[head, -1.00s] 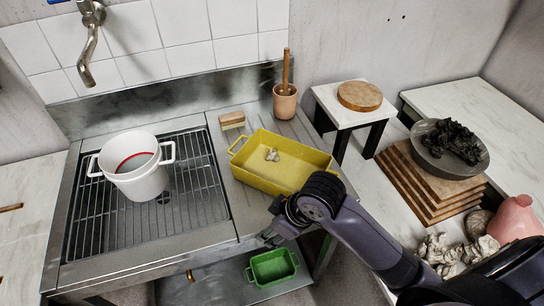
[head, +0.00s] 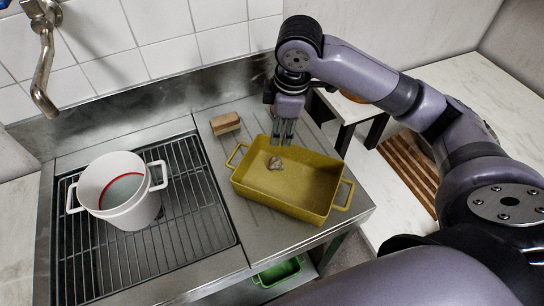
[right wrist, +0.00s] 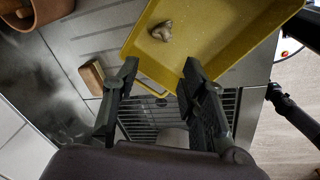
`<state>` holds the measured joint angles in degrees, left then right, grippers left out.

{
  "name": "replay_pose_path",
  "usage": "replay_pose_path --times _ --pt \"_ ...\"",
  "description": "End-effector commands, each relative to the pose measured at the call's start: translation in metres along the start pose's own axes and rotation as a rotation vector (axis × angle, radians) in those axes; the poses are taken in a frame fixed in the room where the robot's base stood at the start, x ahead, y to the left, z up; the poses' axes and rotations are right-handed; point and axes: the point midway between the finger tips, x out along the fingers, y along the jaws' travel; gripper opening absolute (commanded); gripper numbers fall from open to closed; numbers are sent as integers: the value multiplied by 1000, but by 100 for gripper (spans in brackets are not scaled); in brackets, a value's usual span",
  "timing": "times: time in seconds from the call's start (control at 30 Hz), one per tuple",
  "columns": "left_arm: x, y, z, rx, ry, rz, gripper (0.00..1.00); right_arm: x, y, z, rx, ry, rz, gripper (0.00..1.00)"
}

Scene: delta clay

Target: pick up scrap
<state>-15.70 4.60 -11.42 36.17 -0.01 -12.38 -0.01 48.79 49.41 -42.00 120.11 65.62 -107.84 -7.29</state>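A small grey-beige clay scrap (head: 275,163) lies on the floor of the yellow tray (head: 305,192), toward its back left. It also shows in the right wrist view (right wrist: 161,31), inside the yellow tray (right wrist: 225,40). My right gripper (head: 283,138) points down over the back of the tray, above and close to the scrap in the head view. In the right wrist view its two fingers (right wrist: 157,85) are spread apart with nothing between them, and the scrap lies beyond them. My left gripper is not in view.
A white two-handled bucket (head: 121,190) stands on the sink's metal grid (head: 185,215) at left. A wooden block brush (head: 225,124) lies behind the tray. A green bin (head: 278,271) sits below the counter. A clay-coloured pot (right wrist: 45,10) shows in the right wrist view.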

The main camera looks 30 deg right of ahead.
Motion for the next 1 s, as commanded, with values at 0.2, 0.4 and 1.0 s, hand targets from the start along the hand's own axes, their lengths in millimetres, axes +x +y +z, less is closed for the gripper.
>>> replay_pose_path --times 0.2,0.4,1.0 --pt "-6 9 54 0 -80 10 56 50 -1 1 1 -3 -6 39" --pt "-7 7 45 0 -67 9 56 87 0 0 1 -1 -2 39" --pt "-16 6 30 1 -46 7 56 150 -2 1 1 0 -1 39"
